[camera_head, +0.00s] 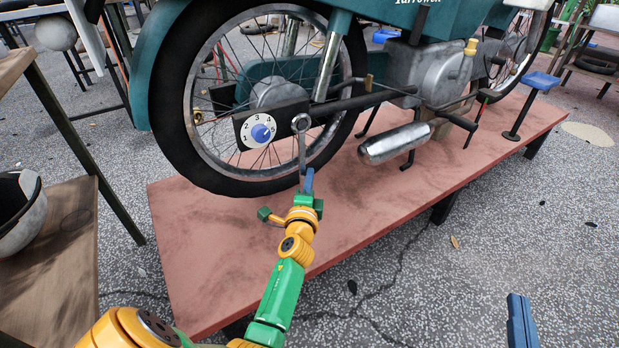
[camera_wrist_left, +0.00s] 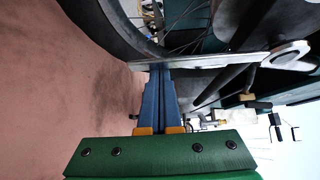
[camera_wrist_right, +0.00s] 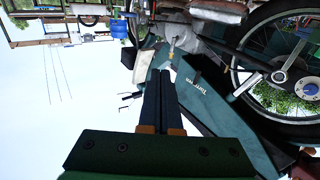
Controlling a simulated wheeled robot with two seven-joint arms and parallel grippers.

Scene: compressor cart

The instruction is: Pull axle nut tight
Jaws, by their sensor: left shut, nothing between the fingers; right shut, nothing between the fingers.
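A grey spanner (camera_head: 302,150) hangs nearly upright in the head view, its ring end beside a white numbered dial with a blue centre (camera_head: 261,132) at the rear wheel's hub. The axle nut itself is hidden by the ring. My left gripper (camera_head: 308,181) is shut at the handle's lower end. In the left wrist view the spanner (camera_wrist_left: 225,62) crosses at the blue fingertips (camera_wrist_left: 160,66); I cannot tell whether they touch. My right gripper (camera_head: 519,318) is shut and empty at the lower right, away from the motorbike. In the right wrist view its fingers (camera_wrist_right: 160,85) show, with the dial (camera_wrist_right: 308,88) at far right.
The teal motorbike (camera_head: 385,22) stands on a low red platform (camera_head: 350,210). Its exhaust (camera_head: 395,143) and rear tyre (camera_head: 190,160) are close to the spanner. A wooden shelf (camera_head: 60,285) with a round container is at left. The paved floor at right is mostly clear.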

